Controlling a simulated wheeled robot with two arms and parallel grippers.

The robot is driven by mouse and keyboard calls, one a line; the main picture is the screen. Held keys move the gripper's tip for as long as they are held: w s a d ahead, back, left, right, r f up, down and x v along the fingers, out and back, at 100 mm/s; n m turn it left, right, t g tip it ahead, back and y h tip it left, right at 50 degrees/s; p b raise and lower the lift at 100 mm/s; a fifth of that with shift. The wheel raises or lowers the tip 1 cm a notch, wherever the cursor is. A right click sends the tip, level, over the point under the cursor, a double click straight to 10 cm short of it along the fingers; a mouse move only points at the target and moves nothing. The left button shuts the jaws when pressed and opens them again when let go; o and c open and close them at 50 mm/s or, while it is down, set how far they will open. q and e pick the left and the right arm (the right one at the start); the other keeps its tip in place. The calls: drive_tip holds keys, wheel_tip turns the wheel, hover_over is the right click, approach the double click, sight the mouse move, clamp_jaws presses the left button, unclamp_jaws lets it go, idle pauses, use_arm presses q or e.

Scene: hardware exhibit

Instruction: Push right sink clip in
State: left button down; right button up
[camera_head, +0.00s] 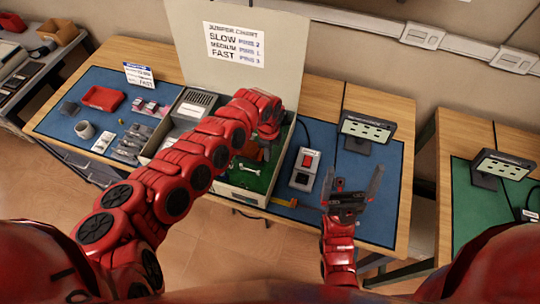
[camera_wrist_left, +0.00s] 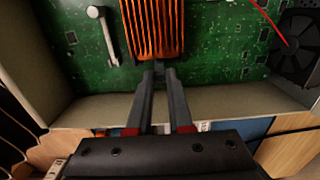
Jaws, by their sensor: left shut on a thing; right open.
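A copper-coloured finned heat sink (camera_wrist_left: 152,25) sits on the green circuit board (camera_wrist_left: 215,68) inside an open case (camera_head: 243,193). In the left wrist view my left gripper (camera_wrist_left: 159,70) has its fingertips together at the sink's lower edge, shut on a small grey part. I cannot tell whether this part is the clip. A pale lever (camera_wrist_left: 103,35) lies left of the sink, apart from the fingers. In the head view my left gripper (camera_head: 266,148) is over the case and the arm hides much of it. My right gripper (camera_head: 358,181) is open and empty, right of the case.
A black fan (camera_wrist_left: 299,45) and red wire (camera_wrist_left: 268,20) are right of the sink. A red tray (camera_head: 103,98) and grey cup (camera_head: 85,129) are left.

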use_arm(q)
drive_tip(key=shift+w+a+r, duration=0.2)
drive_tip(key=shift+a+r, duration=0.05)
drive_tip(key=shift+a, duration=0.1)
idle(0.7)
drive_tip(key=c, duration=1.1)
unclamp_jaws()
drive_tip(key=shift+s, duration=0.1)
drive_tip(key=shift+d+r+p, duration=0.15)
drive_tip(key=shift+r+p, duration=1.3)
drive_tip(key=shift+r, duration=0.35)
drive_tip(key=shift+d+r+p, duration=0.1)
drive_tip(key=shift+r+p, duration=1.3)
drive_tip(key=shift+r, duration=0.35)
drive_tip(key=shift+s+f, duration=0.1)
